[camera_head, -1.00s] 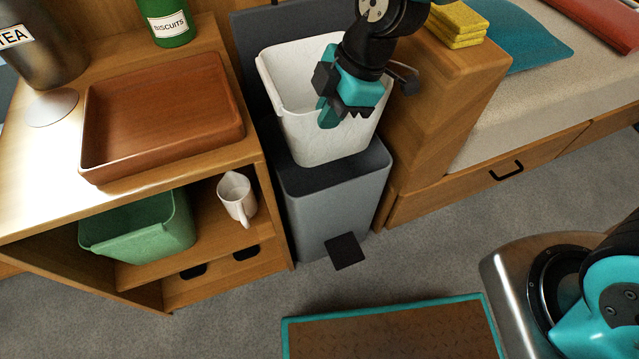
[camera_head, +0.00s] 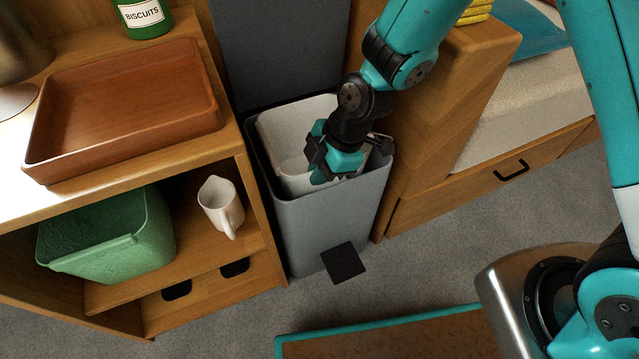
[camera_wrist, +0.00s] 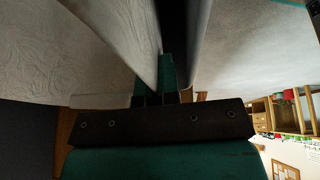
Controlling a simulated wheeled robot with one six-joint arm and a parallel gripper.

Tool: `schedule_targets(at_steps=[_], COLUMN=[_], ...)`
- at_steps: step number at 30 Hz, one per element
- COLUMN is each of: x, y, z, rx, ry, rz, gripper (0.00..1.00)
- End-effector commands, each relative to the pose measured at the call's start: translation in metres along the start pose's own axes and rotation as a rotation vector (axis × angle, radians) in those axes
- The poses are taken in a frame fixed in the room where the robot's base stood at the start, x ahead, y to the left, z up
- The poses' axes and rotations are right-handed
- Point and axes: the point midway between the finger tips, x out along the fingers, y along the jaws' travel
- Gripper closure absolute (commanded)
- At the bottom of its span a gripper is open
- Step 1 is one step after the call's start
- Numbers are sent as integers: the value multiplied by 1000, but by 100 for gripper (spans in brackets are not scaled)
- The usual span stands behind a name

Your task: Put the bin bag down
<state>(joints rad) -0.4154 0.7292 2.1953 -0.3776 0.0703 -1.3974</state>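The bin bag (camera_head: 275,134) is white, wrinkled and box-shaped with an open top. In the head view it sits down inside the grey pedal bin (camera_head: 335,228), its rim near the bin's rim. My gripper (camera_head: 325,174) is at the bag's front right side, down at the bin's mouth. In the wrist view the bag's white wall (camera_wrist: 95,45) runs to my fingers (camera_wrist: 168,78), which look shut on it. The bin's dark lid (camera_head: 275,50) stands open behind. The bag's lower part is hidden in the bin.
A wooden cabinet stands close on the left, with a brown tray (camera_head: 125,110) on top and a green tub (camera_head: 105,240) and white jug (camera_head: 220,205) on its shelf. A wooden bench end (camera_head: 450,120) is close on the right. Grey floor (camera_head: 425,260) is clear in front.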

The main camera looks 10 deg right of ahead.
Motion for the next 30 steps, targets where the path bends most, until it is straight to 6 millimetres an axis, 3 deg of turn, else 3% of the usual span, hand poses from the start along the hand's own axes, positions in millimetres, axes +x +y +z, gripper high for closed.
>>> schedule_targets(at_steps=[1, 5, 28, 30], x=[12, 28, 42, 42], y=[-1, -3, -4, -4], z=[5, 12, 18, 18], rx=[1, 1, 0, 0], ry=[0, 0, -3, -4], rz=[-1, -1, 0, 0], gripper=[100, 100, 100, 87])
